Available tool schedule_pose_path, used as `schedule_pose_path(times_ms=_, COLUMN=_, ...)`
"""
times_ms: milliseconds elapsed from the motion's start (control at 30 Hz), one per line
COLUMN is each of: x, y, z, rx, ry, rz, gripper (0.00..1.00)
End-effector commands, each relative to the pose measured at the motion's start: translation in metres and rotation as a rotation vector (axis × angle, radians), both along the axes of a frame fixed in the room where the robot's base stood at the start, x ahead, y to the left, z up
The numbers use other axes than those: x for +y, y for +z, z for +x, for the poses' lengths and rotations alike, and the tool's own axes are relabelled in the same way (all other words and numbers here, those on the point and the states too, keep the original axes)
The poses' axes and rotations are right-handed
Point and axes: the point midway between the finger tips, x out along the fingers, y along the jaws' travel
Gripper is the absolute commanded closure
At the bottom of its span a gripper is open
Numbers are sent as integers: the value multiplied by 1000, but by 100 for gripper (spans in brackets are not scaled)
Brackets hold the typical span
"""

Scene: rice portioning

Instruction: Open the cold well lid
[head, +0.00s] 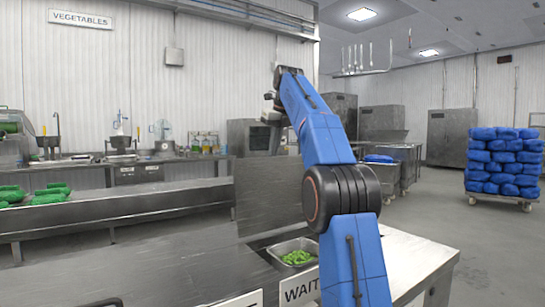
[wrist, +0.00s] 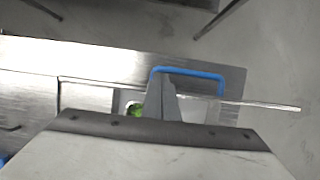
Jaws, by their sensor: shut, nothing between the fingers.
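The cold well lid (head: 268,190) is a flat steel panel, standing steeply upright behind the counter in the head view. In the wrist view a thin bright lid edge (wrist: 270,104) runs across the picture, with a blue handle (wrist: 200,72) beside it. My gripper (head: 271,107) is above the lid in the head view, where its fingers are too small to make out. In the wrist view my gripper (wrist: 160,88) is shut and empty, its fingers overlapping the handle's left part. Whether they touch the handle or lid, I cannot tell.
A steel pan (head: 275,250) of green vegetables sits in the counter, partly behind my arm. A "WAIT" label (head: 299,288) is at the front. Green bags (head: 48,195) lie on the left bench. A cart of blue sacks (head: 502,165) stands right, with clear floor around it.

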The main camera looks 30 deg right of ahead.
Motion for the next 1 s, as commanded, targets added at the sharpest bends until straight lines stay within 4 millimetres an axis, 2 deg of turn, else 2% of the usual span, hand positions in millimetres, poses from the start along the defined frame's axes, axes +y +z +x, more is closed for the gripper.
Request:
schedule_pose_path(times_ms=200, x=0, y=16, z=-6, rx=-8, ry=0, rz=-3, gripper=100)
schedule_pose_path(times_ms=567, x=-1, y=16, z=-26, rx=-7, ry=1, rz=-2, gripper=100)
schedule_pose_path(times_ms=767, x=-2, y=16, z=-46, rx=-7, ry=-1, rz=-2, gripper=100)
schedule_pose_path(times_ms=1000, x=-4, y=16, z=-78, rx=-7, ry=-1, rz=-2, gripper=100)
